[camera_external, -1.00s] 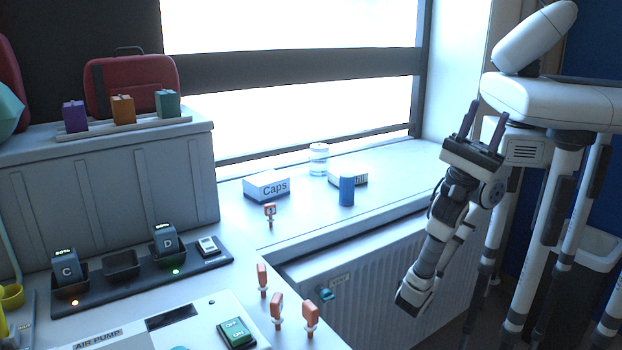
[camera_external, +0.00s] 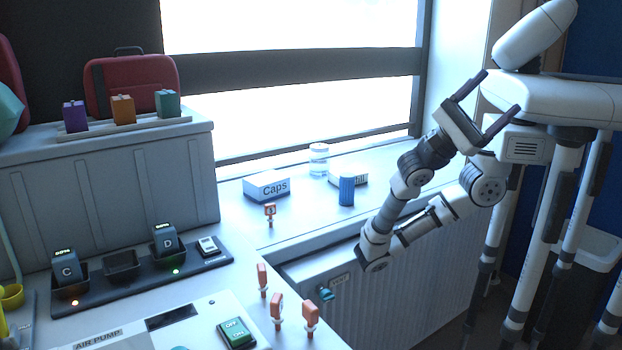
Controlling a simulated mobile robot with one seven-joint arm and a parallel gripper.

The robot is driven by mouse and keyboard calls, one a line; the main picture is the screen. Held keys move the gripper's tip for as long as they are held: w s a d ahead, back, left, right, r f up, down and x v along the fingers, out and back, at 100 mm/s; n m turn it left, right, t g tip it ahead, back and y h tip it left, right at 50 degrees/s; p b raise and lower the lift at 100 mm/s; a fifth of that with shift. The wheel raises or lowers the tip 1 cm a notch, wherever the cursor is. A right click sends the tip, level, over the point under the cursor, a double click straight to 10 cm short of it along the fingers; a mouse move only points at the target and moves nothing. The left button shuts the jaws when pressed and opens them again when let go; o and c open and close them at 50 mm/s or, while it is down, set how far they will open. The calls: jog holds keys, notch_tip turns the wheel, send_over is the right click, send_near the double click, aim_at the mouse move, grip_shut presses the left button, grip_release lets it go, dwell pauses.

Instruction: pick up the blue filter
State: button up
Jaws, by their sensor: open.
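The blue filter (camera_external: 346,191) is a small upright cylinder on the window sill, in front of a white box with dark marks. My gripper (camera_external: 494,98) is open and empty, with its two dark fingers pointing up. It is up and to the right of the filter in the picture, well apart from it. Nothing hides the front of the filter.
A white Caps box (camera_external: 267,186), a clear jar (camera_external: 318,159) and the marked white box (camera_external: 350,176) stand near the filter on the sill (camera_external: 400,167). A ribbed radiator (camera_external: 400,290) is below.

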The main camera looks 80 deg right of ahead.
jog(key=w+a+f+m+t+y, duration=0.3)
jog(key=w+f+m+t+y, duration=0.2)
jog(key=w+f+m+t, duration=0.7)
jog(key=w+d+f+m+t+h, duration=0.1)
jog(key=w+d+f+m+t, duration=0.25)
jog(key=w+d+t, duration=0.2)
jog(key=w+d+f+m+t+h, duration=0.1)
jog(key=w+d+f+m+t, duration=0.25)
jog(key=w+t, duration=0.3)
jog(key=m+t+h, duration=0.3)
jog(key=m+h, duration=0.8)
jog(key=m, duration=0.3)
send_near(347, 183)
jog(key=shift+m, duration=0.3)
jog(key=d+f, duration=0.1)
jog(key=d+f+p, duration=0.1)
jog(key=f, duration=0.1)
jog(key=d+f, duration=0.1)
jog(key=f, duration=0.1)
jog(key=shift+s, duration=0.25)
jog(key=shift+w+f+p, duration=0.15)
jog(key=shift+f+p, duration=0.5)
jog(key=shift+f, duration=0.9)
jog(key=shift+w+f+p, duration=0.1)
jog(key=shift+f+p, duration=0.55)
jog(key=shift+f, duration=0.9)
